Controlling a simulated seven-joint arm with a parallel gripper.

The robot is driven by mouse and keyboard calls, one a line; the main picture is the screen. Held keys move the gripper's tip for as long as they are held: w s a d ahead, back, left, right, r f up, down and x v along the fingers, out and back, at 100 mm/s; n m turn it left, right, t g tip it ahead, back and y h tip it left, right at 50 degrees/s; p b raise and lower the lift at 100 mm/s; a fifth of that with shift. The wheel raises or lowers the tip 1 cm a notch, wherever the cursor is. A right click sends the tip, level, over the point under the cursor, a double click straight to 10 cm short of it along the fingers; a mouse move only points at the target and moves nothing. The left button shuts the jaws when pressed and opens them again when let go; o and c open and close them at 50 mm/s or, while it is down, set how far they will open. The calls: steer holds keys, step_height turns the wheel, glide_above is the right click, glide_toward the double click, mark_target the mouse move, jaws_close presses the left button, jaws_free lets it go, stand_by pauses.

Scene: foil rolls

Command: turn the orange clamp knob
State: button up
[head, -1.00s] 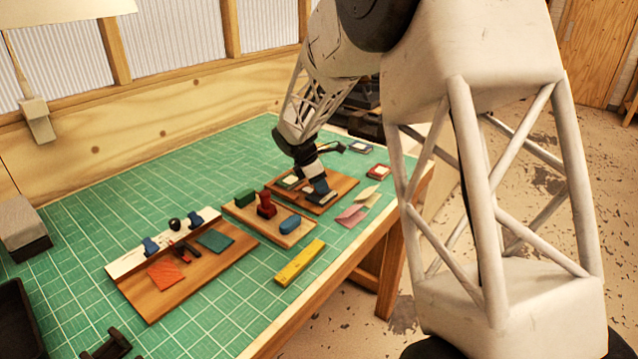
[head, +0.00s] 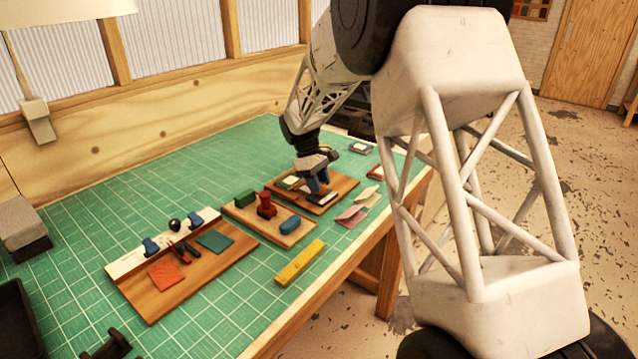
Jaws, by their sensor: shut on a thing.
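My gripper (head: 319,189) points down at the wooden board (head: 342,184) at the right end of the row on the green mat. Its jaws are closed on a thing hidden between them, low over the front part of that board. I cannot make out an orange clamp knob; the gripper covers part of this board. A pale green pad (head: 289,182) lies on the board's left part. The only clear orange thing is a flat patch (head: 165,273) on the left board (head: 190,285).
The middle board (head: 287,238) carries a green block (head: 245,198), a red figure-like piece (head: 266,205) and a blue piece (head: 290,224). A yellow bar (head: 300,262) lies in front. Paper slips (head: 350,215) lie near the table edge. The back of the mat (head: 190,165) is clear.

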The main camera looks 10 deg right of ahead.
steer(key=m+y, duration=0.1)
steer(key=m, duration=0.1)
steer(key=m+g, duration=0.1)
steer(key=m, duration=0.2)
steer(key=shift+d+m+y, duration=0.1)
steer(key=shift+m+y, duration=0.2)
steer(key=shift+y, duration=0.1)
steer(key=m+y, duration=0.2)
steer(key=m, duration=0.3)
steer(key=shift+w, duration=0.1)
steer(key=shift+m, duration=0.3)
steer(key=o, duration=0.9)
steer(key=shift+r, duration=0.15)
steer(key=v, duration=0.7)
steer(key=shift+w+r, duration=0.2)
steer(key=shift+w, duration=0.05)
steer(key=shift+d, duration=0.15)
steer(key=shift+s, duration=0.1)
